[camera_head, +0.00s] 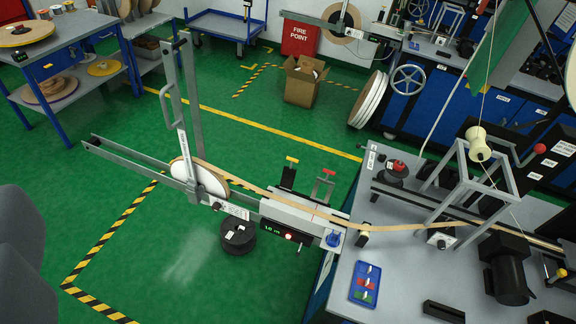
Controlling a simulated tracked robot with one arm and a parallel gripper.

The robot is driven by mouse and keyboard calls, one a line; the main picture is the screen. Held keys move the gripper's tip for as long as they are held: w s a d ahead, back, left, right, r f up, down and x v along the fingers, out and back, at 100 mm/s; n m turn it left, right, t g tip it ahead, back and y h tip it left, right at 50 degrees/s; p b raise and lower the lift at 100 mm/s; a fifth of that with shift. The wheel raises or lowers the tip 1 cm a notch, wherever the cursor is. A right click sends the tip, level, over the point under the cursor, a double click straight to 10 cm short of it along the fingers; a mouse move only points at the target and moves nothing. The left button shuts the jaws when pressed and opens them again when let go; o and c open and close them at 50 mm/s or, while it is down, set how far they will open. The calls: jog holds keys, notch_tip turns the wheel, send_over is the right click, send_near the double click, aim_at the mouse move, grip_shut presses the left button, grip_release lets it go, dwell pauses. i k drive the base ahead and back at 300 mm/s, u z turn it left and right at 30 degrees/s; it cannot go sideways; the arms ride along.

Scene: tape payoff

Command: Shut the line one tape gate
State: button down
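The line one tape gate appears to be the grey metal frame (190,110) left of centre, though its label is too small to read. It stands upright, raised above the long grey rails (130,160) of the payoff. A pale grab handle (166,105) sits on its left side. A white tape reel (199,178) sits at the foot of the frame. Tan tape (270,192) runs from the reel to the right over a grey unit with a green display (272,227). No gripper fingers show; dark grey shapes at the lower left edge may be part of me.
A grey bench (390,280) with machinery and a blue tray (365,284) fills the lower right. A black round block (238,236) is below the rails. Hazard tape marks the green floor, clear at left. A cardboard box (301,88) stands at the back.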

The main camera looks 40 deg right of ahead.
aim_at(288, 178)
jog(key=z, duration=0.2)
jog(key=i, duration=0.9)
jog(key=u, duration=0.1)
